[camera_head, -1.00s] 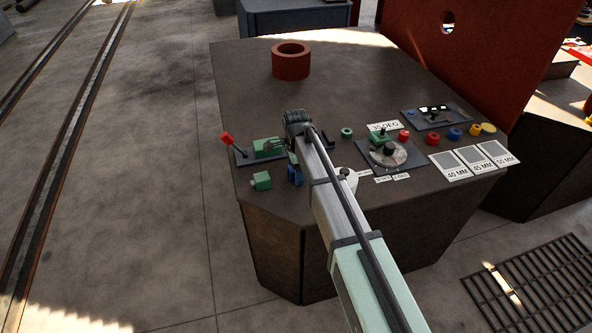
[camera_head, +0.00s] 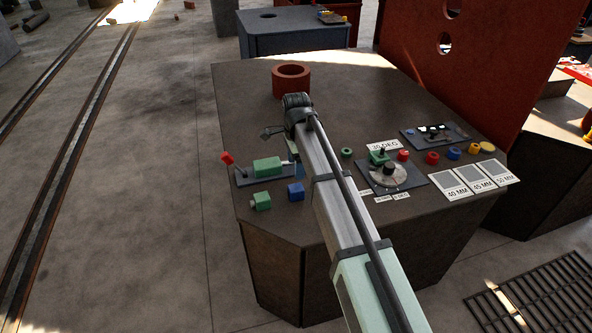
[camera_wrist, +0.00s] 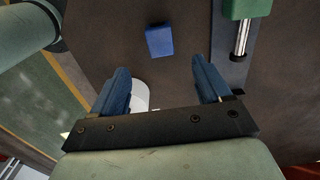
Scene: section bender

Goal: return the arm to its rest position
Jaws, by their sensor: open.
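My gripper (camera_wrist: 162,85) shows in the wrist view with its two blue fingers spread apart and nothing between them. A blue block (camera_wrist: 159,40) lies on the bench top ahead of the fingers, apart from them. In the head view my arm reaches in from the lower right over the bench (camera_head: 235,110), and its wrist is above the bench top. The fingers are mostly hidden behind the arm there. The blue block (camera_head: 296,192) sits beside a green block (camera_head: 261,201) near the front edge.
A clamp with a green body (camera_head: 267,166) and red-tipped lever (camera_head: 227,158) stands at left. A red-brown ring (camera_head: 291,81) sits behind the arm. A dial panel (camera_head: 390,174), several coloured rings and labelled plates (camera_head: 478,179) lie at right. A tall red-brown panel (camera_head: 480,60) rises behind.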

